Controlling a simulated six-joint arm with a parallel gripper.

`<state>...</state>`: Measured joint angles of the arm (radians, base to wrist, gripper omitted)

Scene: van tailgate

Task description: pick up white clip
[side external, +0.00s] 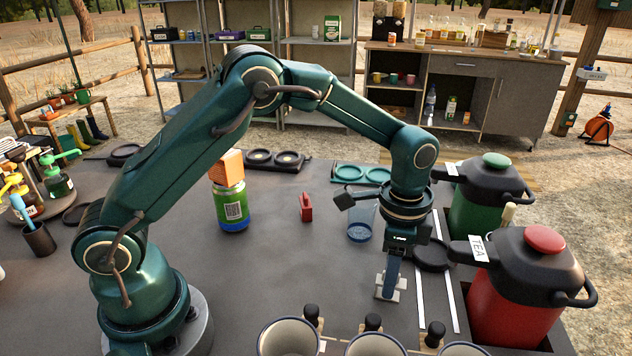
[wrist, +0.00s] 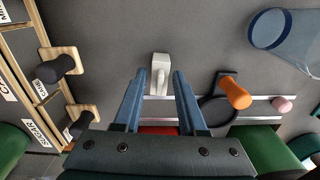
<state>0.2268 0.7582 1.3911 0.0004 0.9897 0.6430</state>
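The white clip (wrist: 160,66) lies on the grey surface in the wrist view, just ahead of and partly between my fingertips. In the side external view the white clip (side external: 399,290) shows at the foot of my gripper, partly hidden by a finger. My gripper (wrist: 160,76) is open, with one blue finger on each side of the clip's near end. I see no contact between the fingers and the clip. In the side external view my gripper (side external: 389,286) points straight down, low over the surface. Its height above the clip is hard to tell.
A red jug (side external: 520,290) and a green jug (side external: 485,200) stand to the right. A clear blue-tinted cup (side external: 361,222) is behind my gripper. Several mugs (side external: 290,338) line the front edge. A red clip (side external: 306,208) and a green jar (side external: 232,208) stand left, with clear surface between.

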